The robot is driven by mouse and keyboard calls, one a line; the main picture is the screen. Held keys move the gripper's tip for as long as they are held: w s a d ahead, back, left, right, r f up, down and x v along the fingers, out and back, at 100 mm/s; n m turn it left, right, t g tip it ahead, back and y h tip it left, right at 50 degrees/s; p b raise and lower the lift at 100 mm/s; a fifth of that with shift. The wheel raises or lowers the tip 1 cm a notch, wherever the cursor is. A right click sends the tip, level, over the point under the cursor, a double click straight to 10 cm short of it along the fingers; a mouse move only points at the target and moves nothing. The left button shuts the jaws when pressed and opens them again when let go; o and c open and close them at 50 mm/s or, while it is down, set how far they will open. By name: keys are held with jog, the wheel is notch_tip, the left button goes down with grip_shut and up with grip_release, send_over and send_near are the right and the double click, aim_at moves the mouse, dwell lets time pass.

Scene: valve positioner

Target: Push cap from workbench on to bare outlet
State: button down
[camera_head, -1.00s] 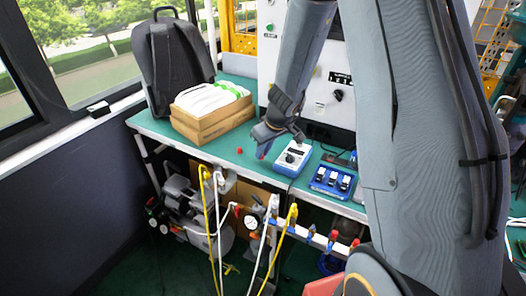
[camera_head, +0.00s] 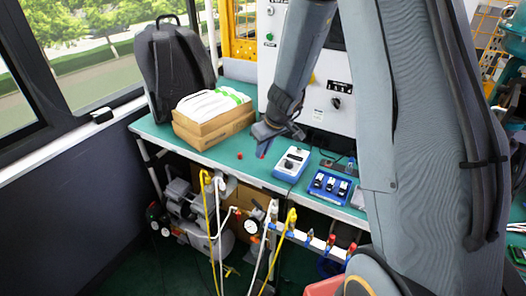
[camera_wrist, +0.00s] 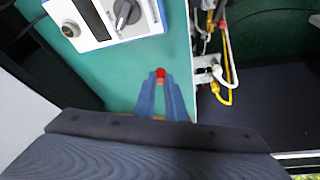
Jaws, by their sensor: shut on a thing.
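My gripper (camera_head: 263,152) is over the green workbench (camera_head: 222,148), pointing down. In the wrist view its two blue fingers (camera_wrist: 160,82) are shut on a small red cap (camera_wrist: 160,72) at their tips. In the head view the held cap is barely visible. Another small red piece (camera_head: 239,155) lies on the bench left of the fingertips, apart from them. A white manifold rail (camera_head: 318,243) runs below the bench's front edge, with hoses and red and blue fittings. I cannot tell which outlet is bare.
A blue-and-white meter (camera_head: 291,162) and a blue switch block (camera_head: 328,186) sit right of my gripper. Boxes (camera_head: 214,126) and a backpack (camera_head: 175,67) stand at the back left. Yellow and white hoses (camera_head: 207,215) hang in front of the bench.

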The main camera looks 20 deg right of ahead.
jog(key=shift+r+p, duration=0.35)
jog(key=shift+r, duration=0.2)
